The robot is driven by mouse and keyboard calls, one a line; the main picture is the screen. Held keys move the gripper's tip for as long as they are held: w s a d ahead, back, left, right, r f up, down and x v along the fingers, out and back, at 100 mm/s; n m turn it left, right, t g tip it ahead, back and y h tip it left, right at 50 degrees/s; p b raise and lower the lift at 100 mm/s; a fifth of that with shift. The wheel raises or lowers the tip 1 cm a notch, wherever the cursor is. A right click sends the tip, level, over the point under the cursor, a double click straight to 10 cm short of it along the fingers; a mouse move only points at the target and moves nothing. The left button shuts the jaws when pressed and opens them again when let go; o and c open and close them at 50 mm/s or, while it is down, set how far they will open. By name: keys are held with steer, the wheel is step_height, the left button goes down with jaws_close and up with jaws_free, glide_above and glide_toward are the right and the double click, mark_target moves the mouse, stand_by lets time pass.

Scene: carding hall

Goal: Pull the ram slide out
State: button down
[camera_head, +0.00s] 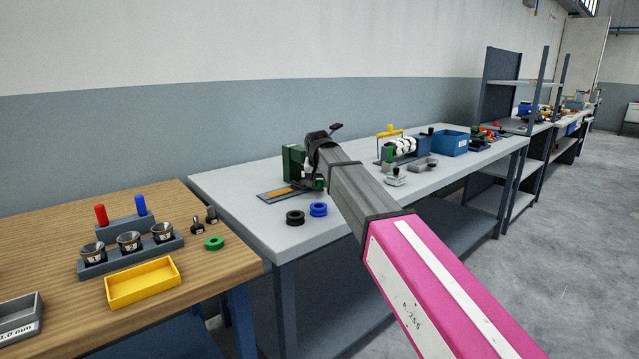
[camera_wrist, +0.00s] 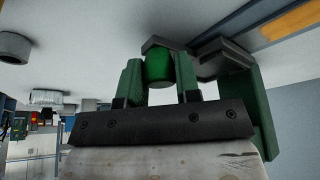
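A green machine block (camera_head: 293,161) stands on the grey bench, partly hidden behind my arm; I take it to hold the ram slide. In the wrist view its green side (camera_wrist: 262,108) is at the right and a grey bracket (camera_wrist: 222,58) is above. A round green knob (camera_wrist: 158,67) sits under a grey plate. My gripper (camera_wrist: 159,82) has one green finger on each side of the knob.
A flat plate with an orange strip (camera_head: 283,194), a black ring (camera_head: 295,217) and a blue ring (camera_head: 318,209) lie near the machine. Farther along are a yellow-handled device (camera_head: 399,146) and a blue bin (camera_head: 450,143). A wooden table (camera_head: 55,235) stands at left.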

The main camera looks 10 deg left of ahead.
steer(key=s+a, duration=0.2)
steer(key=s, duration=0.1)
steer(key=s+a, duration=0.5)
steer(key=s, duration=0.2)
steer(key=shift+a, duration=0.15)
steer(key=c, duration=0.8)
jaws_free()
steer(key=shift+s+a, duration=0.1)
steer(key=shift+s, duration=0.05)
steer(key=shift+r, duration=0.1)
steer(key=v, duration=1)
steer(key=shift+s+r, duration=0.15)
steer(key=shift+r, duration=0.1)
steer(key=shift+s, duration=0.15)
